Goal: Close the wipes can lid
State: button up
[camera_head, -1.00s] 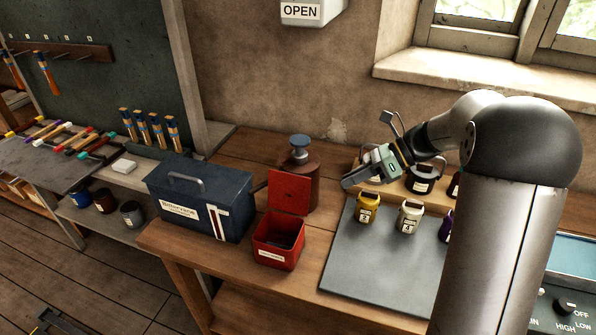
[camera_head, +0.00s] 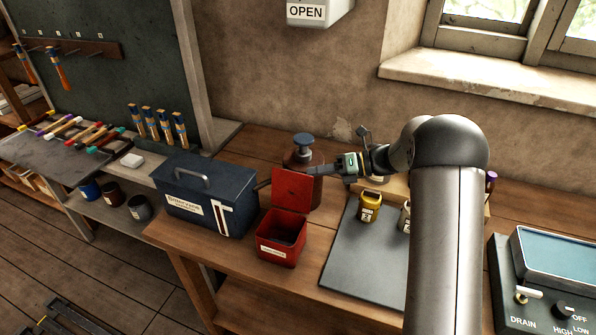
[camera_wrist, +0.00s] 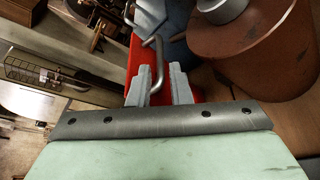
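The wipes can appears to be the red square box (camera_head: 278,243) with a white label, near the bench's front edge. Its red lid (camera_head: 291,189) stands upright, hinged open at the back. My gripper (camera_head: 314,170) points left, its fingertips by the lid's upper right corner; whether they touch it I cannot tell. Red of the lid (camera_wrist: 135,56) shows behind and beside the fingers. A bent grey handle shows beyond them.
A brown-red plunger can (camera_head: 302,158) stands right behind the lid, close to my gripper. A blue toolbox (camera_head: 205,200) with a grey handle is left of the box. A grey mat (camera_head: 355,258) with small labelled jars (camera_head: 370,207) lies to the right. A control panel (camera_head: 550,285) is far right.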

aim_at(298, 175)
jog(key=p+x, duration=0.1)
jog(key=x, duration=0.4)
jog(key=shift+a+f, duration=0.15)
jog(key=shift+a, duration=0.2)
grip_shut()
